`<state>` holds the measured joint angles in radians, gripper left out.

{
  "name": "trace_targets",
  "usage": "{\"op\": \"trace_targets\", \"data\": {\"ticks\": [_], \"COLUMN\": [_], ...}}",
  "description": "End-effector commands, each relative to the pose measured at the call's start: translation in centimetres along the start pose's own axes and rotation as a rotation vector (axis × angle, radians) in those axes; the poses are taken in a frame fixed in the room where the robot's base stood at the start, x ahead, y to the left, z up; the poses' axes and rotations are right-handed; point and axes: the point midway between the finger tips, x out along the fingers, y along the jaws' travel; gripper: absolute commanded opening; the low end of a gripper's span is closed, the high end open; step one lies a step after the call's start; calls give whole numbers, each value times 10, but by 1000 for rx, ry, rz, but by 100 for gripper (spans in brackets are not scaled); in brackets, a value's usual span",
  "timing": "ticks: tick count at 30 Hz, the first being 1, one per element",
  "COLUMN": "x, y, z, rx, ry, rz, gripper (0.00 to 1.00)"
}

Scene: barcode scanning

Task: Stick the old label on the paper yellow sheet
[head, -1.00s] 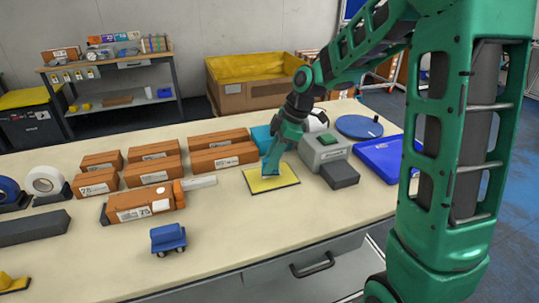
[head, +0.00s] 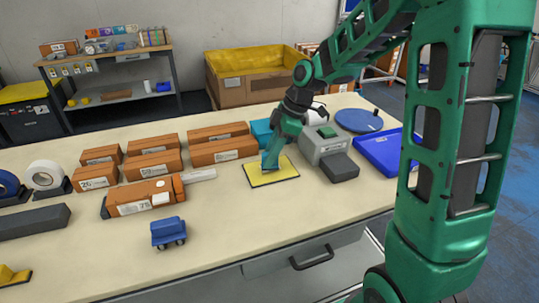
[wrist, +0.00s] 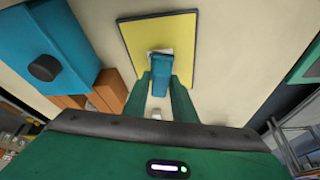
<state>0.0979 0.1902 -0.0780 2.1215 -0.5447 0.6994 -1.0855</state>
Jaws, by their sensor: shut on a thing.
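The yellow sheet (head: 283,175), with a dark border, lies flat on the bench; the wrist view shows it at the top (wrist: 180,30). My gripper (head: 268,165) is over it, pointing down. In the wrist view my gripper's green fingers (wrist: 161,88) are shut on a flat teal tool (wrist: 162,72). The tool's tip is over the middle of the sheet. A small white patch, seemingly the old label (wrist: 152,51), shows at the tip, mostly hidden by the tool. I cannot tell whether it touches the sheet.
A grey device (head: 323,145) and blue tray (head: 380,153) stand right of the sheet. Several brown boxes (head: 154,165) stand left, with a brown box (head: 144,197) nearer the front. A blue toy truck (head: 168,232) is at front. A teal box (wrist: 45,45) is close by my gripper.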

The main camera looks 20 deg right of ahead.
Motion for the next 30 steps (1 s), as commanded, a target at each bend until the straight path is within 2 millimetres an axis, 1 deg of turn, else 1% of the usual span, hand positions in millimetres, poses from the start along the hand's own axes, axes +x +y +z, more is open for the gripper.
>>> {"op": "trace_targets", "data": {"ticks": [30], "x": [10], "y": [0], "z": [3], "rx": [-2], "ry": [0], "rz": [-1], "gripper": [0]}}
